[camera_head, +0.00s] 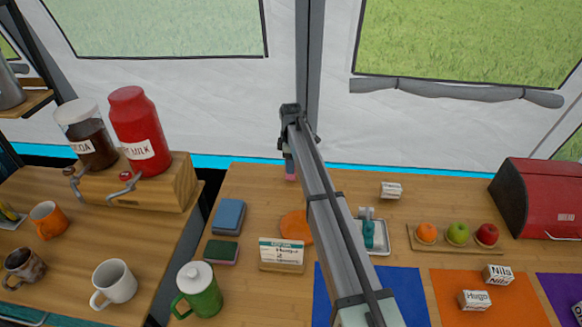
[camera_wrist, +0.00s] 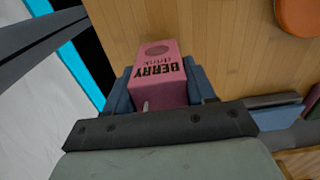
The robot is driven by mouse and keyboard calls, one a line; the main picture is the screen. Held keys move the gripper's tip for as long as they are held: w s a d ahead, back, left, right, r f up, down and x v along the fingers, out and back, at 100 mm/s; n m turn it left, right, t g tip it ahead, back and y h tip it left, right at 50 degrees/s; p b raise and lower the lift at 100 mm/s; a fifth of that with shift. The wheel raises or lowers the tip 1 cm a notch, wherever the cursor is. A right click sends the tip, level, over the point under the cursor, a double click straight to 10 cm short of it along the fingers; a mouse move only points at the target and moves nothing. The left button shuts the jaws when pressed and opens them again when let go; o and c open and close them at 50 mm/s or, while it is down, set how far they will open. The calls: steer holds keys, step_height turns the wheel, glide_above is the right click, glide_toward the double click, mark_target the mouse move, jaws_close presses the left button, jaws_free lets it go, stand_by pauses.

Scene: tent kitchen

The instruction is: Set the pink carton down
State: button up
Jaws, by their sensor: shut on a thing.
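The pink carton (camera_wrist: 158,72) reads "BERRY drink" and sits between the blue-grey fingers of my gripper (camera_wrist: 160,88) in the wrist view. The gripper is shut on it. In the head view my gripper (camera_head: 288,158) is at the far edge of the wooden table (camera_head: 250,185). Only a small pink part of the carton (camera_head: 291,176) shows below the fingers there. I cannot tell whether the carton's base touches the table.
An orange disc (camera_head: 296,226) lies nearer on the table, with a card stand (camera_head: 282,254) in front. A blue block (camera_head: 229,216) is to the left. A white block (camera_head: 391,190) and a fruit tray (camera_head: 413,240) are to the right. Bare wood surrounds the carton's near side.

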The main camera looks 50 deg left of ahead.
steer(key=shift+f, duration=1.05)
steer(key=shift+f, duration=0.1)
steer(key=o, duration=1)
step_height(320, 180, up, 12)
steer(key=shift+r, duration=0.15)
